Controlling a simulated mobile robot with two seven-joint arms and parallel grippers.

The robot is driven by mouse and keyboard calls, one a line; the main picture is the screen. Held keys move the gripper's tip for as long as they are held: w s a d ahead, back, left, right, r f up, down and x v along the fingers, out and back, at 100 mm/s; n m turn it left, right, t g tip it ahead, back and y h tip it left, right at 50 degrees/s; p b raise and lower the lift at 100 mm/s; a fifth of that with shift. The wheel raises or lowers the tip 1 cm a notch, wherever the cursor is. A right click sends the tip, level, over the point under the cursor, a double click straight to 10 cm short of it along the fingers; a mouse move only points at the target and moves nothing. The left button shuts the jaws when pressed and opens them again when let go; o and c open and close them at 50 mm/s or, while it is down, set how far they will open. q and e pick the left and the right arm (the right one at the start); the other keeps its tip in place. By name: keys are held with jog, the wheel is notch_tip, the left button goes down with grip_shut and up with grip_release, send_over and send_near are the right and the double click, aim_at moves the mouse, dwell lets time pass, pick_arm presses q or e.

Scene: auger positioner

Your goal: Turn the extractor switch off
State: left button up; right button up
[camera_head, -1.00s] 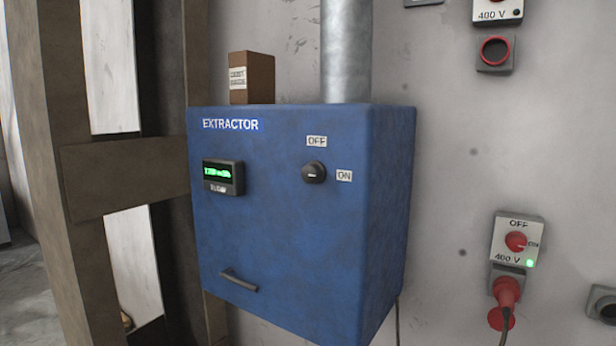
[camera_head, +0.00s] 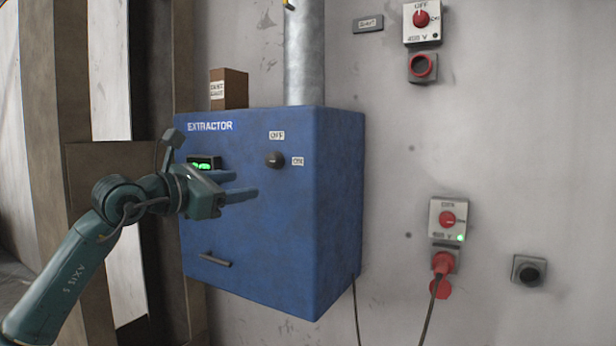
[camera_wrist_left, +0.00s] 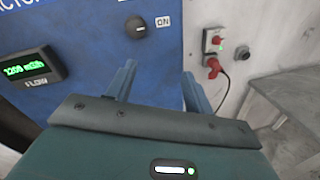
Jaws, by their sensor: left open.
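The extractor (camera_head: 240,270) is a blue box on the wall. Its black rotary switch (camera_head: 274,160) sits on the front, with an OFF label (camera_head: 277,135) above and an ON label (camera_head: 298,161) to the right. The switch's pale mark looks level, toward ON. In the left wrist view the switch (camera_wrist_left: 135,26) shows beyond the fingers. My left gripper (camera_head: 246,184) is open and empty in front of the box, below and left of the switch in the head view, apart from it. It also shows in the left wrist view (camera_wrist_left: 158,82). My right gripper is not in view.
A green flow display (camera_head: 203,163) is partly hidden by my left gripper. A handle (camera_head: 215,259) sticks out low on the box. A pipe (camera_head: 305,60) rises from its top. Right of it are a red 400 V switch (camera_head: 447,219) and a plugged-in red plug (camera_head: 443,264).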

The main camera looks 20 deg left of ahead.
pick_arm(q)
notch_tip(320, 180, up, 3)
jog(key=s+a+y, duration=0.1)
jog(key=a+y, duration=0.1)
jog(key=p, duration=0.3)
send_near(269, 162)
jog(key=w, duration=0.3)
jog(key=shift+t, duration=0.3)
jog(key=w+p, duration=0.1)
jog(key=w, duration=0.1)
jog(key=w+d+p, duration=0.1)
jog(key=w, duration=0.2)
jog(key=shift+d+f, duration=0.1)
jog(key=shift+w+f, duration=0.1)
jog(key=shift+w, duration=0.3)
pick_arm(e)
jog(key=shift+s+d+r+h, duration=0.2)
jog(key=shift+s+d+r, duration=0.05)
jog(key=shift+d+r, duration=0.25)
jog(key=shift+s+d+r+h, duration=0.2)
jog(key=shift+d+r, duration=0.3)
pick_arm(q)
jog(key=c, duration=1)
jog(key=shift+o, duration=0.2)
